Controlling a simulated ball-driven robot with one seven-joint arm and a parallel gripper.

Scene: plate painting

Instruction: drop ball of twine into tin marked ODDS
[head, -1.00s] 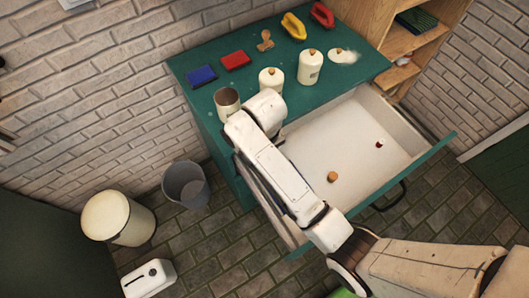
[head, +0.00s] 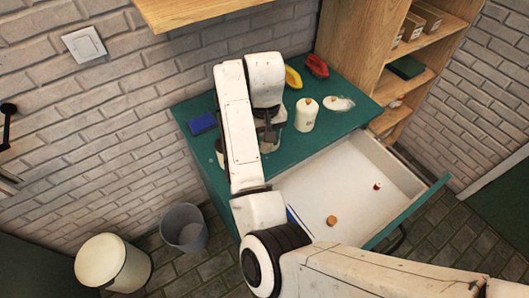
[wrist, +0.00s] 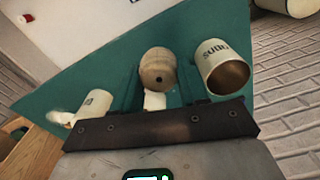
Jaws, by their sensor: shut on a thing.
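In the wrist view my gripper (wrist: 158,82) is shut on a round tan, banded thing with a dark hole, which looks like the ball of twine (wrist: 157,68). It is held over the green worktop. An open cream tin (wrist: 213,68) stands to its right; its dark lettering is upside down and I cannot read it surely. In the head view my gripper (head: 270,130) is over the worktop, and my arm hides the ball and most of the open tin.
A lidded tin (head: 306,114) and a loose white lid (head: 338,104) stand to the right on the worktop (head: 335,128). A blue pad (head: 202,124) lies at the left. The open drawer (head: 350,180) holds a small orange-brown piece (head: 331,221) and a red one (head: 377,186).

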